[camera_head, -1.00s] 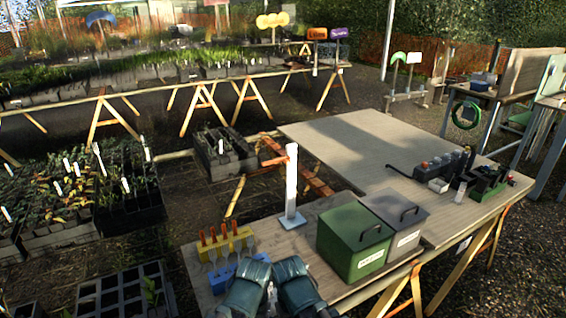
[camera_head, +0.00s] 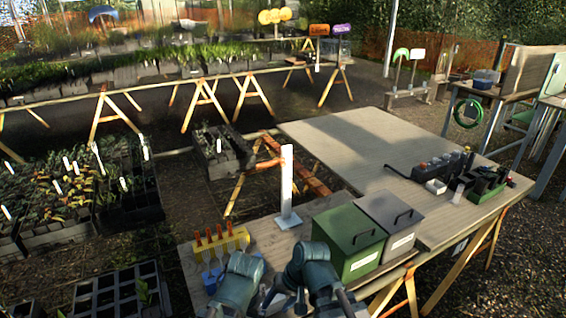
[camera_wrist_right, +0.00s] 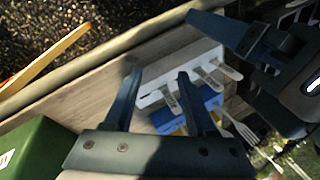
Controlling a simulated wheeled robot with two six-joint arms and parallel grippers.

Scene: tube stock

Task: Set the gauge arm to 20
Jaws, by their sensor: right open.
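A white upright post (camera_head: 287,185) on a flat base stands near the back edge of the wooden bench, probably the gauge. It stands upright; no scale marks or arm setting can be read on it. My right gripper (camera_wrist_right: 158,74) is open and empty in the right wrist view, its fingers apart over a white block (camera_wrist_right: 180,72). In the head view both forearms reach in at the bottom, in front of the post and apart from it. My left gripper (camera_wrist_right: 225,38) shows at the upper right of the wrist view; its jaw opening is unclear.
A green lidded box (camera_head: 349,240) and a grey lidded box (camera_head: 390,225) stand right of the post. A yellow rack (camera_head: 222,242) with orange-handled tools and a blue block (camera_wrist_right: 190,112) lie close to my grippers. The bench behind the boxes has free room.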

